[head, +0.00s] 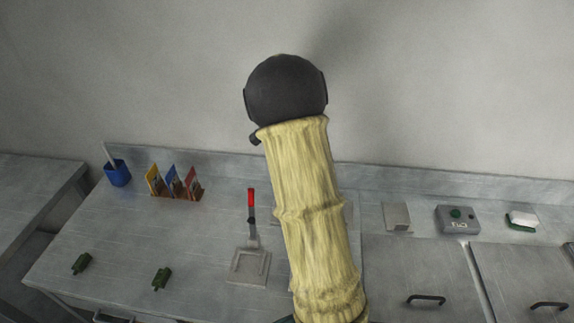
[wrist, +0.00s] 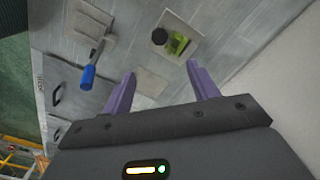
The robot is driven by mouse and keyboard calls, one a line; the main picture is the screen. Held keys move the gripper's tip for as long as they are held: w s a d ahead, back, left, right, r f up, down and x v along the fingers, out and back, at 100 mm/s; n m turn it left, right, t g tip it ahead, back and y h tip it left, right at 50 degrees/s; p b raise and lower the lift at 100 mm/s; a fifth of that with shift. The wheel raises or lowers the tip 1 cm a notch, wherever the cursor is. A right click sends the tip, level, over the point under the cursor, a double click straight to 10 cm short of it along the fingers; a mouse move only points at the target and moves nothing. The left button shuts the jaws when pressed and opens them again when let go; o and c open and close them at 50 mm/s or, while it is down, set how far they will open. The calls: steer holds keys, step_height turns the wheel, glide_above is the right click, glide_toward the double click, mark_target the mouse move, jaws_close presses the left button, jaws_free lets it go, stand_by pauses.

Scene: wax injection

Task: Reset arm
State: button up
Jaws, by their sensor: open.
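My arm rises through the middle of the head view in a pale yellow sleeve, with a dark round joint at its top against the wall. My gripper does not show in that view. In the wrist view my gripper (wrist: 161,69) has its two purple fingers spread apart with nothing between them. The fingers point toward a grey worktop (wrist: 125,50), and I cannot tell how far above it they are. Past the fingertips are a light square plate with a green part (wrist: 178,45) and a black knob (wrist: 160,37).
The head view shows a red-handled lever (head: 251,205), a blue cup (head: 117,173), a card holder (head: 175,185), two green pieces (head: 82,263) (head: 161,279) and a grey button box (head: 457,219). A blue-handled lever (wrist: 88,77) is left of my fingers in the wrist view.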

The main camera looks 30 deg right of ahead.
steer(key=shift+a, duration=0.1)
steer(key=s+a+n+t, duration=0.2)
steer(key=s+a+n, duration=1.2)
steer(key=s, duration=0.5)
steer(key=shift+a+f+n+t, duration=0.3)
steer(key=shift+a+f+n, duration=0.05)
steer(key=shift+n, duration=0.65)
